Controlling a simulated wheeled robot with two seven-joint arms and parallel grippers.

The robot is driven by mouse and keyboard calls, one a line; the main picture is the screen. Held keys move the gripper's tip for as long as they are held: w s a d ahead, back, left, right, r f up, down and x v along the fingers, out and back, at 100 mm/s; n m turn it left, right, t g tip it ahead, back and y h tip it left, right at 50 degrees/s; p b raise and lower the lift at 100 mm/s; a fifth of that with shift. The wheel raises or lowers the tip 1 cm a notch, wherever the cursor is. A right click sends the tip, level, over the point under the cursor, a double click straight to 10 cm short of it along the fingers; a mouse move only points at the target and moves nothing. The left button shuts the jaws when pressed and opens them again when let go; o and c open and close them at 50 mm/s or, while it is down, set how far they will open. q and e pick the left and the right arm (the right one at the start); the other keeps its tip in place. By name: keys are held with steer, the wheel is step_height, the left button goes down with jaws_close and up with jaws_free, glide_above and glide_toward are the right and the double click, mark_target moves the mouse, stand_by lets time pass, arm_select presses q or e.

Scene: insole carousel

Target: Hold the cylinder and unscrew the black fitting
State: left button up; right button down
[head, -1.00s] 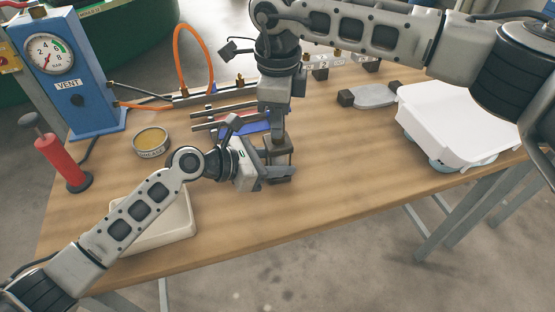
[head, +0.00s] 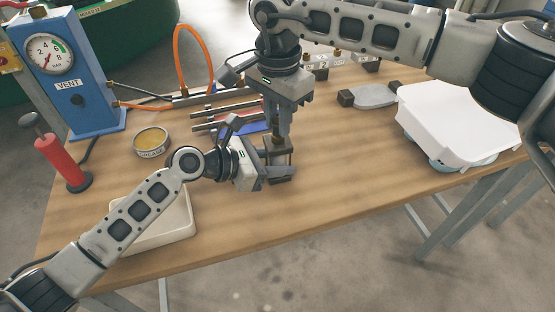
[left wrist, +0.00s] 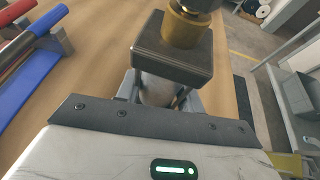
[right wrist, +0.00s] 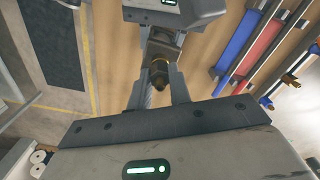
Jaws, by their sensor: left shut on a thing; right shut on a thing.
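The cylinder (left wrist: 157,93) stands upright between the fingers of my left gripper (head: 281,174). Its dark square end block (left wrist: 172,55) sits just above those fingers, with a brass collar (left wrist: 186,28) on top. My left gripper is shut on the cylinder over the front of the table. My right gripper (head: 278,138) points down from above and is shut on the black fitting (right wrist: 159,72), whose brass part shows in the right wrist view. The lower cylinder is largely hidden in the head view.
A grease tin (head: 151,143), a red hand pump (head: 60,163), a pale tray (head: 190,222) and a blue gauge box (head: 62,105) are on the left. Rods on a blue rack (head: 222,137) lie behind the grippers. The right-front table is clear.

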steer(key=n, duration=0.6)
steer(key=c, duration=1.2)
jaws_free()
steer(key=shift+c, duration=0.4)
